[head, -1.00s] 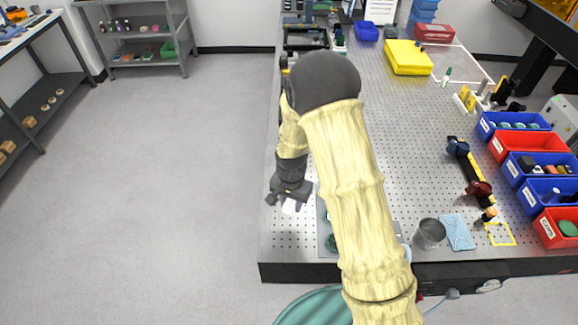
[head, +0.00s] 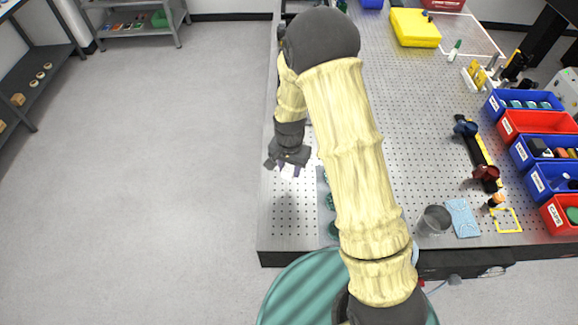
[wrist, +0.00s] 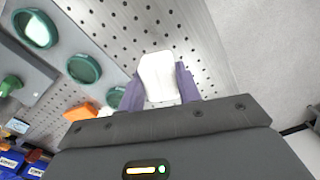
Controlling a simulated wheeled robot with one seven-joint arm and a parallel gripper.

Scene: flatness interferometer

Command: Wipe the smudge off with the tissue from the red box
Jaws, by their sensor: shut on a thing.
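My gripper (head: 288,166) is shut on a white tissue (wrist: 158,75), which stands out between the purple fingers in the wrist view. In the head view the tissue (head: 289,171) is a small pale patch below my gripper, over the left edge of the perforated table. Green-rimmed round optics (wrist: 84,68) lie on a grey plate (wrist: 62,45) beside the gripper. They also show in the head view (head: 331,201), partly behind my arm. I cannot make out a smudge on them. A red box (head: 446,4) is cut off at the top of the head view.
Blue and red bins (head: 535,122) line the table's right side. A metal cup (head: 434,219), a blue cloth (head: 462,218) and a yellow-and-black bar (head: 482,160) stand or lie nearer the front. A yellow box (head: 415,28) is at the back.

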